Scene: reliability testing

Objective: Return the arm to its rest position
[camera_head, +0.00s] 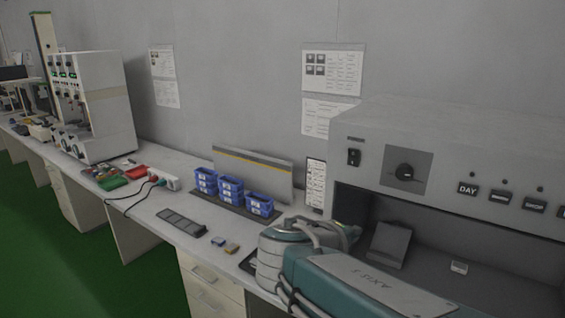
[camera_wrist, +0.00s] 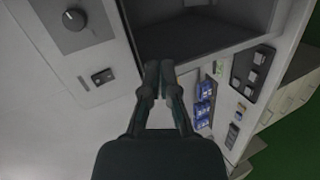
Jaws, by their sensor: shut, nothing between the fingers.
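My gripper (camera_wrist: 159,66) shows in the wrist view with its two dark fingers together and nothing between them. In that view the fingertips lie over the lower edge of the grey test cabinet's dark opening; I cannot tell how far apart they are. My teal and grey arm crosses the lower right of the head view, in front of the cabinet (camera_head: 440,130). The gripper itself does not show in the head view.
Inside the cabinet are a dark angled stand (camera_head: 389,244) and a small pale block (camera_head: 459,267). Blue bins (camera_head: 230,190) stand on the bench by the wall. A dark flat tray (camera_head: 181,222), a power strip (camera_head: 163,180) and a white machine (camera_head: 92,105) are further left.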

